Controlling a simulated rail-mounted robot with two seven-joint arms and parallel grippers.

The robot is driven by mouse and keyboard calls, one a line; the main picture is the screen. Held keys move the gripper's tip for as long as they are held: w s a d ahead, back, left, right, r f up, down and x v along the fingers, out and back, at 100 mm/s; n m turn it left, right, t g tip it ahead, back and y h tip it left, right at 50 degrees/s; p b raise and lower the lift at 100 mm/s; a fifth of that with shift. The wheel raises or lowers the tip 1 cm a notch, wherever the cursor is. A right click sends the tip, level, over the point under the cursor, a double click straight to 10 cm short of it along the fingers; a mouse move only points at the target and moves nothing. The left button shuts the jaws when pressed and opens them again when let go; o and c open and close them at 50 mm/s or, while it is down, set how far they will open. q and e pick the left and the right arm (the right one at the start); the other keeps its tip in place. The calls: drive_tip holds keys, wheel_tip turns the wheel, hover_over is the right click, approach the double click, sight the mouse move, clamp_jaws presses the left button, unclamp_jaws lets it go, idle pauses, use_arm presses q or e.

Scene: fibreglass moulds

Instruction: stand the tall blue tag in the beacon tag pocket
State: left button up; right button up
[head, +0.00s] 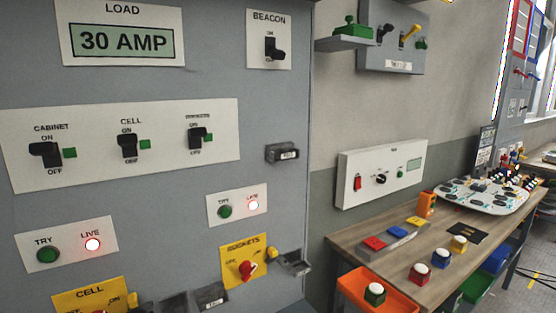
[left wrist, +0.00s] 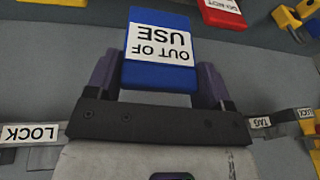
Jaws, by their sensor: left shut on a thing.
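The blue tag (left wrist: 158,73) with a white "OUT OF USE" label fills the upper middle of the left wrist view, its lettering upside down. My left gripper (left wrist: 160,82) is shut on it, one dark finger at each side. The head view shows neither gripper nor the held tag. In the head view the beacon switch (head: 275,48) is on a white plate at the cabinet's upper right. A small dark pocket (head: 282,152) with a label too small to read sticks out below it. I cannot tell if anything is in this pocket.
Other pockets (head: 211,296) and a yellow sockets plate (head: 244,262) are low on the cabinet. The left wrist view shows a "LOCK" holder (left wrist: 30,133), a "TAG" holder (left wrist: 260,122) and a red tag (left wrist: 224,12).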

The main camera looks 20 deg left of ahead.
idle(0.8)
